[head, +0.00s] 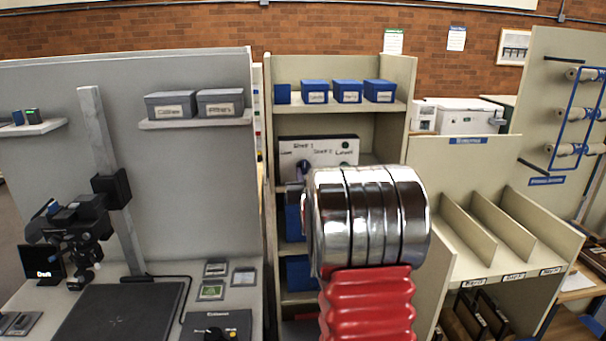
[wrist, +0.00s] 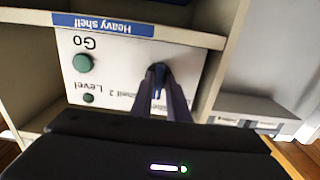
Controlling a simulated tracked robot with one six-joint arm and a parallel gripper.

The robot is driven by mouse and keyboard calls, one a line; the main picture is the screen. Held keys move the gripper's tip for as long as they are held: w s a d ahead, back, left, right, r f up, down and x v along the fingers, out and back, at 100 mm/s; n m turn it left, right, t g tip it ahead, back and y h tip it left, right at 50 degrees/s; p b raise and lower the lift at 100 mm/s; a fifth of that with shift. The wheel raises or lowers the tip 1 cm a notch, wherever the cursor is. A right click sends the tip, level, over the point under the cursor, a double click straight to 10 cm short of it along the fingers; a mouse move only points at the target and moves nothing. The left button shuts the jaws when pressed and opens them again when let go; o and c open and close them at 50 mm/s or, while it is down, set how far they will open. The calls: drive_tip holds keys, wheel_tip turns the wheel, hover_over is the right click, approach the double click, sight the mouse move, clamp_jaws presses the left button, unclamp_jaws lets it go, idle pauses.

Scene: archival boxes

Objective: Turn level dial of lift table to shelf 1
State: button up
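The lift table's white control panel (head: 325,151) stands on the middle shelf unit, with a dark blue level dial (head: 303,167) at its left and lettering for shelf 1 and shelf 2. In the wrist view the panel appears upside down, with the dial (wrist: 158,80), a green Go button (wrist: 82,62) and a smaller green Level lamp (wrist: 88,98). My gripper (wrist: 161,88) points at the dial, its two dark fingers apart with the blue handle showing between them. Contact cannot be made out. In the head view my chrome and red arm hides most of the gripper.
A shelf board with a blue Heavy shelf label (wrist: 104,25) borders the panel. Blue boxes (head: 347,91) sit on the shelf above, and others stand below. A side wall (wrist: 226,50) of the unit is close beside the fingers. A divided sorting rack (head: 470,225) stands at right.

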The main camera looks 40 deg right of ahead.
drive_tip(key=o, duration=0.4)
drive_tip(key=shift+r, duration=0.1)
drive_tip(key=shift+r, duration=0.1)
drive_tip(key=shift+s+a, duration=0.2)
drive_tip(key=shift+s, duration=0.2)
drive_tip(key=v, duration=1.3)
drive_tip(key=shift+w, duration=0.1)
